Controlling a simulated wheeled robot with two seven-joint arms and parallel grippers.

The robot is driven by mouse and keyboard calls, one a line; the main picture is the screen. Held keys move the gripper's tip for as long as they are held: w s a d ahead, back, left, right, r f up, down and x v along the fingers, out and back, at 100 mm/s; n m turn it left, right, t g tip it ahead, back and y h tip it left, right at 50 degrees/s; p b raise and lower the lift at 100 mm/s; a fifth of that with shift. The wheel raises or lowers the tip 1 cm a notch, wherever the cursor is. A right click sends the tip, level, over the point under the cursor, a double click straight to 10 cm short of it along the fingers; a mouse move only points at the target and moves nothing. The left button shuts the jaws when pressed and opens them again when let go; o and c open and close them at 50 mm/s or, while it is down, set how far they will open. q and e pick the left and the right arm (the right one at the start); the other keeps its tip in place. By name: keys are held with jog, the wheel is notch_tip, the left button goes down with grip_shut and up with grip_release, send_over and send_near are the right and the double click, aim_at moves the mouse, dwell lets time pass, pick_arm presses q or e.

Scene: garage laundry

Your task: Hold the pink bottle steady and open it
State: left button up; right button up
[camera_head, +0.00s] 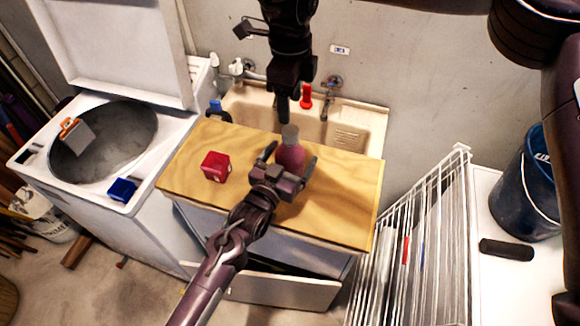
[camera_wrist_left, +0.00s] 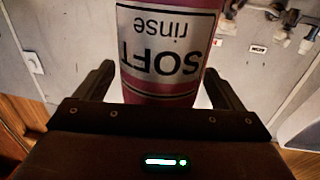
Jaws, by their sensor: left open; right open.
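The pink bottle (camera_head: 291,157) with a grey cap (camera_head: 290,133) stands upright on the wooden counter top (camera_head: 340,190). My left gripper (camera_head: 291,160) is open, with one finger on each side of the bottle. In the left wrist view the bottle (camera_wrist_left: 165,90), with its "SOFT rinse" label upside down, sits between the spread fingers, with gaps visible. My right gripper (camera_head: 284,105) hangs from above, just over and behind the cap; its fingers overlap in view, and it holds nothing that I can see. The cap is outside the wrist view.
A red box (camera_head: 215,166) stands left of the bottle on the counter. A sink (camera_head: 350,125) with taps and a red item (camera_head: 306,96) lies behind. An open washer (camera_head: 150,150) is at left, a white wire rack (camera_head: 415,235) at right. A drawer (camera_head: 280,288) hangs open below.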

aim_at(290, 130)
pick_arm(q)
jog(key=shift+w+f, duration=0.1)
jog(key=c, duration=0.8)
pick_arm(e)
jog(key=shift+w+d+f, duration=0.1)
jog(key=shift+w, duration=0.05)
pick_arm(q)
jog(key=c, duration=0.9)
grip_shut()
pick_arm(e)
jog(key=shift+m, duration=0.3)
jog(key=m, duration=0.6)
jog(key=shift+m, duration=0.4)
jog(key=m, duration=1.2)
jog(key=shift+m, duration=0.4)
jog(key=m, duration=1)
jog(key=shift+m, duration=0.4)
jog(key=m, duration=1.3)
jog(key=shift+f+m, duration=0.35)
jog(key=shift+m, duration=0.15)
notch_tip(290, 130, down, 7)
jog(key=shift+f, duration=0.15)
